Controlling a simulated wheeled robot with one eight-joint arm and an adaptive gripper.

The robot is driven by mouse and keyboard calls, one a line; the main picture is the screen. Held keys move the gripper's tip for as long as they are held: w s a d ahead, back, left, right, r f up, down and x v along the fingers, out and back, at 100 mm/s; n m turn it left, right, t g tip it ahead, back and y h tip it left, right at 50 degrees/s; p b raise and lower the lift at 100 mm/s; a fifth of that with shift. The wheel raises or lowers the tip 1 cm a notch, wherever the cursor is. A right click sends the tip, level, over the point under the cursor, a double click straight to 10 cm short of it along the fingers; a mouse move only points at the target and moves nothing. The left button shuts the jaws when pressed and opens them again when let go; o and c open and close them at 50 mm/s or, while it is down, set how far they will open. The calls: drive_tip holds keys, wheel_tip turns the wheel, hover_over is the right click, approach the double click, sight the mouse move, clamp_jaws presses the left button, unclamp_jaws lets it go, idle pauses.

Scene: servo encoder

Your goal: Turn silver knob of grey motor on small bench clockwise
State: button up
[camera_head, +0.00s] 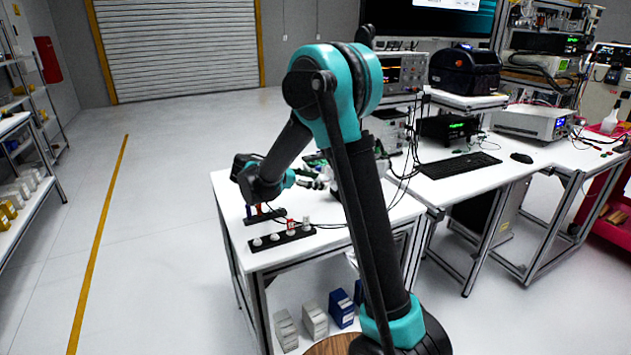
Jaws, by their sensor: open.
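The small white bench (236,231) stands at the centre, partly covered by my arm. My gripper (318,184) is over the far part of the bench top, pointing right, small in the picture and open. I cannot make out anything between its fingers. I cannot pick out the grey motor or its silver knob for certain; my upper arm hides part of the bench top. A black strip (268,246) with several whitish round pieces and a red piece lies at the front of the bench, apart from my gripper. A second dark strip (264,217) with small coloured pieces lies behind it.
Thin cables run across the small bench. A larger white bench to the right carries a keyboard (458,165), a mouse (521,158) and electronic instruments. Several boxes, including a blue box (341,308), stand below the small bench. Shelves stand at far left; the floor between is clear.

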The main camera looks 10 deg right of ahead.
clamp_jaws()
idle(0.3)
drive_tip(key=shift+s+f+m+t, duration=0.1)
drive_tip(key=shift+s+m+t, duration=0.1)
drive_tip(key=shift+m+t, duration=1.85)
drive_tip(key=shift+m+g, duration=0.35)
drive_tip(key=shift+m, duration=0.2)
unclamp_jaws()
